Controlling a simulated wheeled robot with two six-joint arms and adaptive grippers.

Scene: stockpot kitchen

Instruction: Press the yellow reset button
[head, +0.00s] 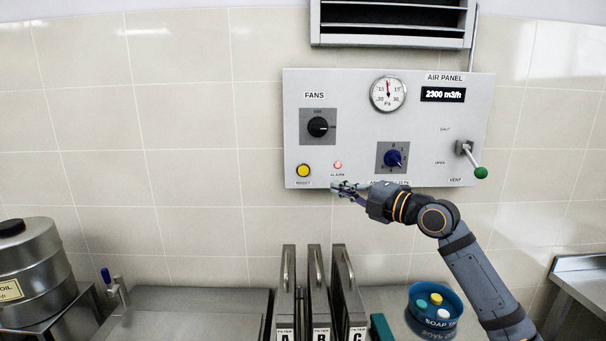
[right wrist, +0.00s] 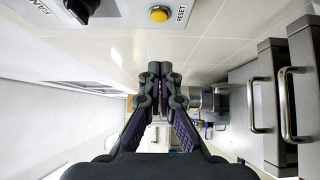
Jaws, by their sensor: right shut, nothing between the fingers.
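The yellow reset button (head: 303,170) is on the lower left of the grey air panel (head: 350,140), above a RESET label. A lit red alarm lamp (head: 338,165) is just right of it. My right gripper (head: 336,187) is shut and empty, at the panel's lower edge, to the right of and a little below the button. In the right wrist view the button (right wrist: 159,14) shows at the top, beyond the shut fingertips (right wrist: 160,68) and apart from them. My left gripper is not in view.
The panel also has a black fan knob (head: 317,127), a blue knob (head: 393,159), a gauge (head: 388,94) and a green-tipped vent lever (head: 480,172). Below stand filters (head: 319,290) with handles, a blue soap tub (head: 433,312) and a steel oil drum (head: 30,270). The wall left of the panel is clear.

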